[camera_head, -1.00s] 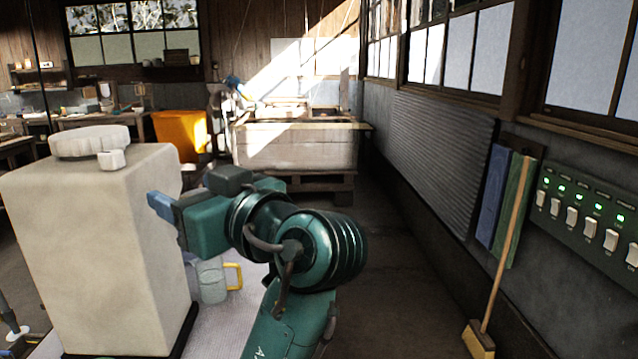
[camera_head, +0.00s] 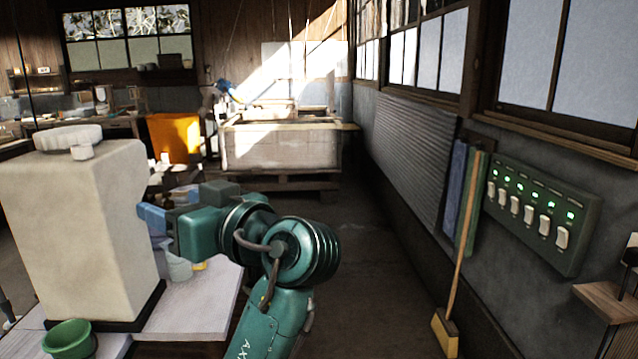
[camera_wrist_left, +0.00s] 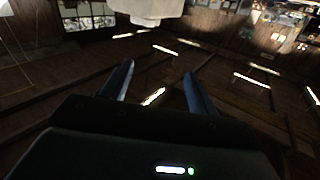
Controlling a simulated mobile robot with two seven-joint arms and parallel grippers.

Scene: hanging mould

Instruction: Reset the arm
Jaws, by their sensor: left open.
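My left arm, green with black bands, rises from the bottom of the head view. Its gripper (camera_head: 148,218) has blue fingers pointing left, beside the big off-white container on the table. In the left wrist view the two fingers of the left gripper (camera_wrist_left: 158,78) stand apart with nothing between them. My right gripper is not in view.
The off-white container (camera_head: 75,235) stands on a white table (camera_head: 205,305). A clear jug (camera_head: 178,265) is partly hidden behind my gripper, and a green bucket (camera_head: 70,339) is in front. A switch panel (camera_head: 540,215) and broom (camera_head: 463,255) are at right. Floor beyond the arm is clear.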

